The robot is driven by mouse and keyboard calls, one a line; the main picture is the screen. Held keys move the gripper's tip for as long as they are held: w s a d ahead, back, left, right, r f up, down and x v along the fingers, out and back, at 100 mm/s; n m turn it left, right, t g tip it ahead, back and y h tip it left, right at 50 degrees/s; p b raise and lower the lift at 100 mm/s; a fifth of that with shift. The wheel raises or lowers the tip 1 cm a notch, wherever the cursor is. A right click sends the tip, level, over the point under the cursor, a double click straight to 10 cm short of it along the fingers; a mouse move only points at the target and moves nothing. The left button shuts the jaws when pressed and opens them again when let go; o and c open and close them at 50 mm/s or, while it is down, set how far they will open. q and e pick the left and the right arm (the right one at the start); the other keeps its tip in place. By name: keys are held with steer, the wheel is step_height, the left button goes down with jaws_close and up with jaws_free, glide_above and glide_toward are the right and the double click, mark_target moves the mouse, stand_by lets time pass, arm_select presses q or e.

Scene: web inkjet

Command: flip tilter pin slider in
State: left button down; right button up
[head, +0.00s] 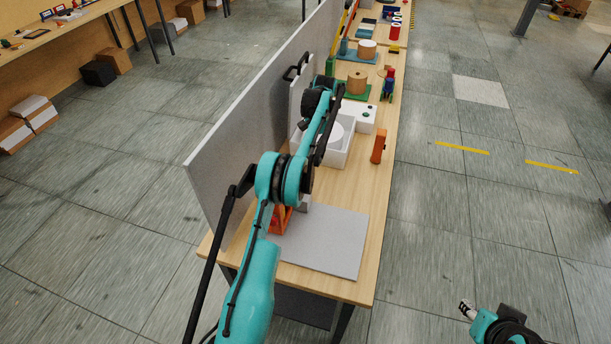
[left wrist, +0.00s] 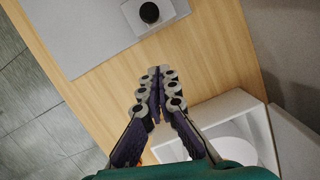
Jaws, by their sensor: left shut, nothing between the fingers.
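My left gripper (left wrist: 156,78) is shut and empty, pointing over bare wood between the grey mat and the white open box. In the head view my teal left arm reaches over the table, and I cannot make out its fingertips clearly. A pale block (left wrist: 136,20) with a round black knob (left wrist: 149,12) stands at the mat's edge, ahead of the fingertips and apart from them. In the head view a pale block (head: 304,203) beside an orange part (head: 279,218) is partly hidden by my arm. My right gripper (head: 466,308) is at the lower right, off the table. I cannot identify the tilter, pin or slider.
The white box (head: 344,158) holds a white round part (left wrist: 232,152). An orange block (head: 379,147) stands by the table's right edge. A grey partition (head: 240,125) runs along the left. The grey mat (head: 335,240) is largely clear. Several coloured parts stand farther back.

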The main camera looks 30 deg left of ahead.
arm_select(q)
steer(key=s+f+b, duration=0.1)
steer(key=s+f, duration=0.3)
steer(key=s, duration=0.1)
steer(key=shift+f, duration=0.4)
steer(key=shift+s, duration=0.1)
steer(key=shift+s+d+b, duration=0.2)
steer(key=shift+s+b, duration=0.1)
steer(key=shift+s, duration=0.6)
steer(key=shift+s+d+b, duration=0.15)
steer(key=shift+s+b, duration=0.1)
steer(key=shift+s, duration=0.6)
